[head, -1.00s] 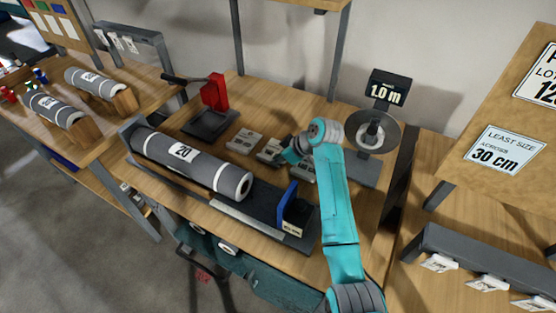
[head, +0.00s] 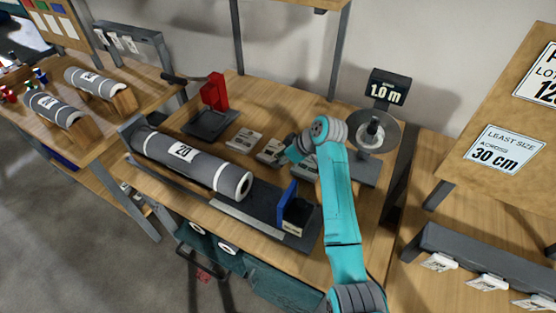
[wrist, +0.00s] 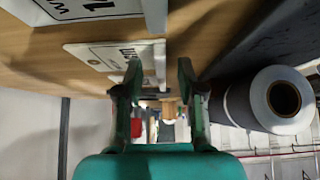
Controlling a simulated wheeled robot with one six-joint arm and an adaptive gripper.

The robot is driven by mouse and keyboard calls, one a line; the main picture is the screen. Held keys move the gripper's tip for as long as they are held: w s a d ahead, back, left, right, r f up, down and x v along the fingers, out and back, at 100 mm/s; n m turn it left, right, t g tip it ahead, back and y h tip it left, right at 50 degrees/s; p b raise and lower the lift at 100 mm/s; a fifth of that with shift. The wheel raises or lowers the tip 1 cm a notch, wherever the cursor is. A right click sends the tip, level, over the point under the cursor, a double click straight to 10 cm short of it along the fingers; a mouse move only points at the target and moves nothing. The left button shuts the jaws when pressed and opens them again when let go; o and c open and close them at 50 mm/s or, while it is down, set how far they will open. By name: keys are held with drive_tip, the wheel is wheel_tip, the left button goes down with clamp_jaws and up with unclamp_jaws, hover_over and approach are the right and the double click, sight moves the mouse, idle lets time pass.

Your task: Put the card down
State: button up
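Several pale printed cards lie in a row on the bench: one on the left (head: 243,140), one in the middle (head: 269,151), and one on the right (head: 307,170) that my arm partly hides. My gripper (head: 287,156) is low over the bench beside the middle and right cards.
A grey roll (head: 210,172) marked 20 lies in a long cradle in front of the cards. A blue plate (head: 287,206) stands at the cradle's right end. A red-handled device (head: 214,92) is behind left. A round-pan stand (head: 391,137) with a 1.0 m display (head: 388,90) is behind right.

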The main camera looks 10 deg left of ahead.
drive_tip(key=v, duration=1)
drive_tip(key=shift+d+r, duration=0.15)
drive_tip(key=shift+r, duration=0.1)
drive_tip(key=shift+s, duration=0.1)
